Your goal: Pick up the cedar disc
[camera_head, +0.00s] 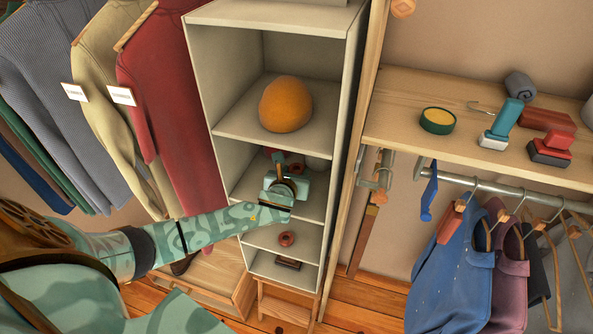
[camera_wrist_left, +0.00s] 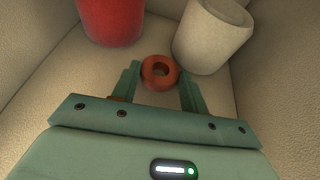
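An orange-brown disc with a hole in its middle, which looks like the cedar disc (camera_wrist_left: 160,72), lies on a cloth shelf floor in the left wrist view. My left gripper (camera_wrist_left: 160,80) is open, with one finger on each side of the disc's near part. I cannot tell whether the fingers touch it. In the head view my left gripper (camera_head: 282,172) reaches into the middle compartment of the hanging shelf (camera_head: 232,125) and mostly hides what is there. A similar reddish ring (camera_head: 287,239) lies one compartment lower. My right gripper is not in view.
A red cup-like thing (camera_wrist_left: 110,20) and a white cylinder (camera_wrist_left: 211,36) stand just behind the disc. The compartment walls are close on both sides. An orange ball-like thing (camera_head: 286,104) sits one compartment up. Clothes hang left and right; a wooden shelf (camera_head: 400,95) is at right.

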